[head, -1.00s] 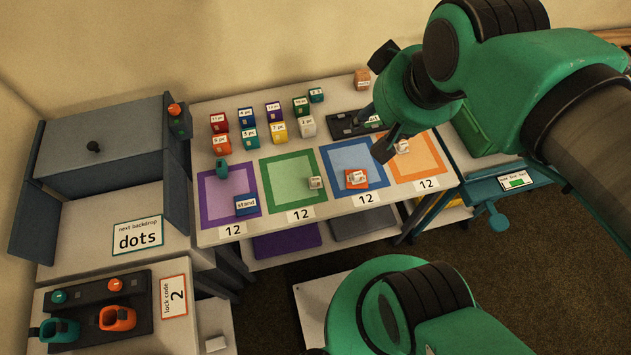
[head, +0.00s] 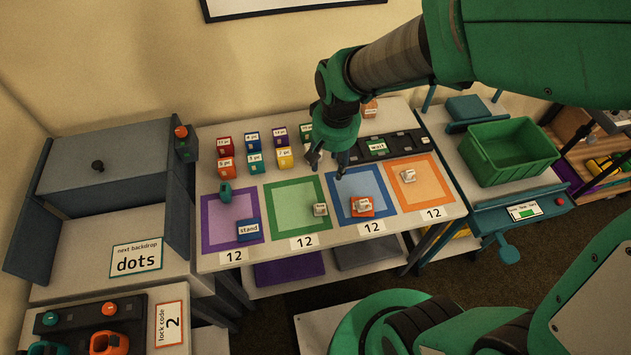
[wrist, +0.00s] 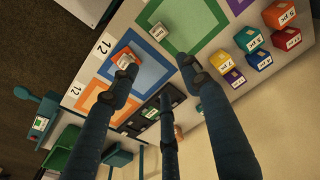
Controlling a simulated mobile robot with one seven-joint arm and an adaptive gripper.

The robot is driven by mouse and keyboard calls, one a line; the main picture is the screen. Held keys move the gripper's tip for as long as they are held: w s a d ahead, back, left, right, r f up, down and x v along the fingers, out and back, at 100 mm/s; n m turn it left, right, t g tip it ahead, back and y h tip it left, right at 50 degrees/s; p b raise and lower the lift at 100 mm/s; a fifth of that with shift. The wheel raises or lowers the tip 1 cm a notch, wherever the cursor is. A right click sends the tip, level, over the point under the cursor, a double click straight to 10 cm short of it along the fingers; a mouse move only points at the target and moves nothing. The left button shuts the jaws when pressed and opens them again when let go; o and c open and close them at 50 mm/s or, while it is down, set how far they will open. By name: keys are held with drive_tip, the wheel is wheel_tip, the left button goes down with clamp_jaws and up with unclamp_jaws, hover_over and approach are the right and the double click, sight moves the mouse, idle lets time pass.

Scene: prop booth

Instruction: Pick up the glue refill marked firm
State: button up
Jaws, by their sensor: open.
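Small whitish labelled blocks stand on the table (head: 207,262). One block (head: 320,209) is on the green square, and one (head: 361,205) sits on an orange base in the blue square. Another (head: 408,176) is in the orange square. Their lettering is too small to read, so I cannot tell which is the refill marked firm. My gripper (head: 328,166) is open and empty, above the table behind the green and blue squares. In the wrist view its spread fingers (wrist: 160,80) reach over the table, with the green-square block (wrist: 158,32) beyond them.
Several coloured labelled boxes (head: 226,165) stand in rows at the back left. A dark panel (head: 402,143) lies at the back right. A blue "stand" block (head: 248,230) and a teal item (head: 225,192) are in the purple square. A green bin (head: 512,152) stands right of the table.

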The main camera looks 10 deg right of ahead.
wheel_tip(320, 180, down, 10)
drive_tip(key=w+a+g, duration=0.1)
drive_tip(key=a, duration=0.1)
drive_tip(key=shift+w, duration=0.3)
drive_tip(key=shift+f+b, duration=0.15)
drive_tip(key=shift+b, duration=0.15)
drive_tip(key=b, duration=0.2)
hover_over(321, 206)
drive_tip(key=shift+w+a+f, duration=0.1)
drive_tip(key=shift+w+f, duration=0.05)
drive_tip(key=shift+f, duration=1.95)
drive_tip(key=shift+w+a+f, duration=0.1)
drive_tip(key=shift+f, duration=2)
drive_tip(key=shift+f, duration=0.1)
drive_tip(key=shift+s+d+f+b, duration=0.1)
drive_tip(key=shift+f+b, duration=0.35)
drive_tip(key=shift+f, duration=0.8)
drive_tip(key=shift+s+d+f+b, duration=0.1)
drive_tip(key=shift+f+b, duration=0.35)
drive_tip(key=shift+f, duration=0.8)
clamp_jaws()
